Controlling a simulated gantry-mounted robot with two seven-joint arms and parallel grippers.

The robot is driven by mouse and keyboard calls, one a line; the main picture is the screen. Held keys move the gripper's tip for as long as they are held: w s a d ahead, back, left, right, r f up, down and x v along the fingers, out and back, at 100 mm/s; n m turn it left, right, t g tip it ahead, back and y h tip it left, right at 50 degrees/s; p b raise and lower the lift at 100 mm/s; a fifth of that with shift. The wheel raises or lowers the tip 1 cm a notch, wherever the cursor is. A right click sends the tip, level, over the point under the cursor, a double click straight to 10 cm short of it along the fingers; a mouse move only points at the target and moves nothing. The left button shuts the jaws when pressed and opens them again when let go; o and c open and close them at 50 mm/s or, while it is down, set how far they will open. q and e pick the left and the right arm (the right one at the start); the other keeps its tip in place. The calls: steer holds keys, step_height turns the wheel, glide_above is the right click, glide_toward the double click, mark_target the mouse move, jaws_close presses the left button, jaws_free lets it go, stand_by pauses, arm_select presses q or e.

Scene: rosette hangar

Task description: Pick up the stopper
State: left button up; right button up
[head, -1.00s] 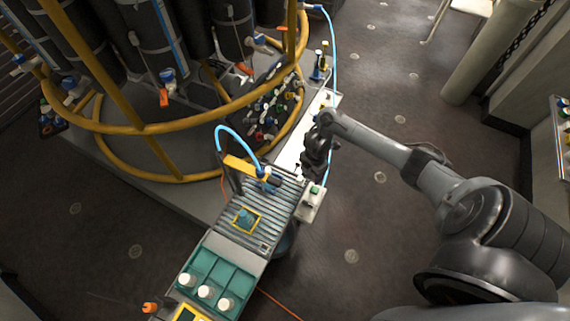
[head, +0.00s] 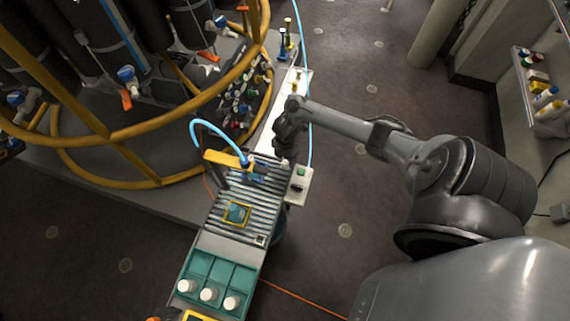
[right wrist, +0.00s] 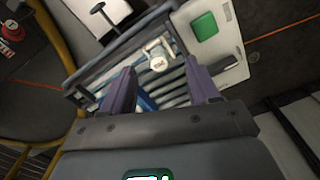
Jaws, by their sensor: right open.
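My right gripper (head: 285,153) is above the far end of the roller conveyor (head: 243,226), beside the white box with a green button. In the right wrist view its two fingers (right wrist: 160,76) are apart, with nothing gripped between them. A small white round-ended piece (right wrist: 158,62) shows between and beyond the fingertips, over the rollers; I cannot tell whether it is the stopper. A black T-shaped piece (right wrist: 98,9) stands on a pale surface at the top of that view. In the head view the gripper hides what is beneath it. My left gripper is not in view.
A yellow arm with a blue hose (head: 222,158) stands over the rollers. A green tray (head: 244,279) holds white-capped bottles. Yellow rails (head: 150,130) ring the dark cylinders at left.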

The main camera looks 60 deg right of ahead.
mark_target(285, 161)
step_height(285, 161, down, 3)
steer(key=shift+f+b, duration=0.15)
steer(key=shift+b, duration=0.3)
steer(key=shift+w, duration=0.1)
steer(key=shift+c, duration=0.3)
steer(key=c, duration=0.8)
